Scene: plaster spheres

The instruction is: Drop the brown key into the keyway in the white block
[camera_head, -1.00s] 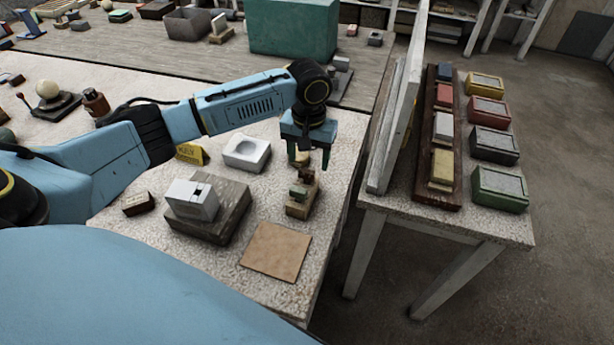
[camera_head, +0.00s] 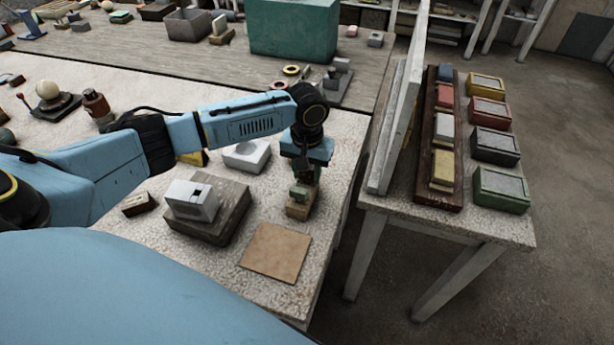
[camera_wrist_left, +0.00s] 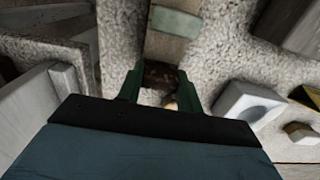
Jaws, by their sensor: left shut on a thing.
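The white block (camera_head: 190,201) sits on a dark grey-brown base at the front of the speckled table, with a dark keyway opening in its top. My left gripper (camera_head: 304,178) points down over a small wooden stand (camera_head: 299,210), to the right of the block. In the left wrist view, the gripper (camera_wrist_left: 159,82) is shut on a dark brown piece, the brown key (camera_wrist_left: 158,75), between its green fingers. The key is at the stand; whether it still touches the stand is hidden. My right gripper is not in view.
A white piece with a round hollow (camera_head: 247,155) stands behind the block. A flat tan square (camera_head: 276,251) lies in front of the stand. A small dark brown box (camera_head: 138,203) is left of the block. An upright white panel (camera_head: 400,110) stands on the right side.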

